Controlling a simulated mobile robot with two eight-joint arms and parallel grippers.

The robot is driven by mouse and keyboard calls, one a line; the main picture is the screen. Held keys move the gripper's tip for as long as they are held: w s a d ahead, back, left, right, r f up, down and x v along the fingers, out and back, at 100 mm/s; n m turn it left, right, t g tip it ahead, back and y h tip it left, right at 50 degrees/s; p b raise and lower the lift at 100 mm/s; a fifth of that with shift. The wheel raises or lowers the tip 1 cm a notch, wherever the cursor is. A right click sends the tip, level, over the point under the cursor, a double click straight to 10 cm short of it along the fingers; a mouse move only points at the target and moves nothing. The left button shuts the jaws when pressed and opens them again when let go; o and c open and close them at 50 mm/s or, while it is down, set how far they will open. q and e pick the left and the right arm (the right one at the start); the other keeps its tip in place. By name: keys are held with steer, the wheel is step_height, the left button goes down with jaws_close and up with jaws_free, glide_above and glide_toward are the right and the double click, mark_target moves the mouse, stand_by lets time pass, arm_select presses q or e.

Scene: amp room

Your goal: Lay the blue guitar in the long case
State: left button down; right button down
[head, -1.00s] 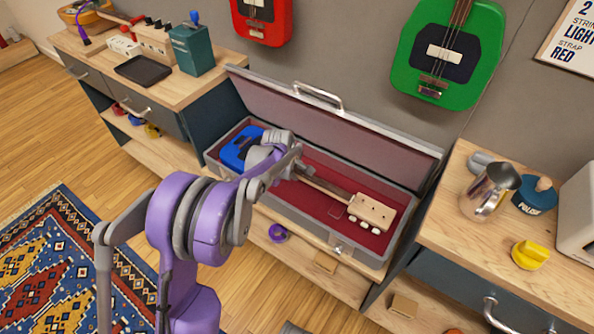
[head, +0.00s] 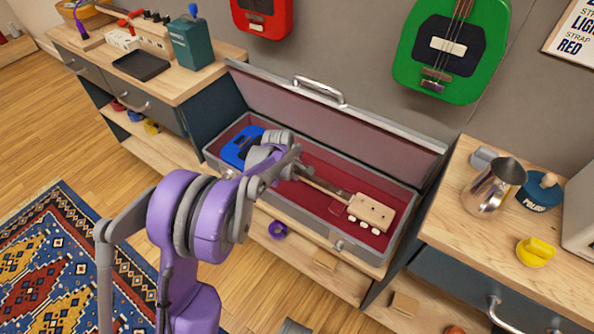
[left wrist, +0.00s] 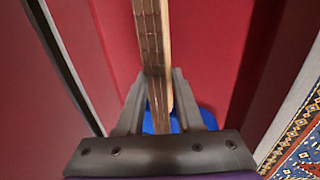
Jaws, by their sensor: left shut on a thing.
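The blue guitar (head: 241,149) lies inside the open long case (head: 392,251), its blue body at the left end and its pale headstock (head: 371,212) at the right end. My left gripper (left wrist: 157,85) is shut on the guitar's neck (left wrist: 152,40), over the red lining. In the left wrist view a bit of the blue body (left wrist: 208,118) shows behind the fingers. I cannot tell whether the guitar rests fully on the lining. My right gripper is not in view.
The case lid (head: 335,115) stands open toward the wall. A green guitar (head: 452,50) and a red one (head: 262,16) hang above. A metal jug (head: 492,190) and a yellow object (head: 536,252) stand on the right cabinet. A teal box (head: 193,45) stands on the left cabinet.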

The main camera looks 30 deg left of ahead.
arm_select(q)
steer(key=shift+c, duration=2.4)
jaws_free()
steer(key=p+v, duration=0.3)
steer(key=v, duration=0.8)
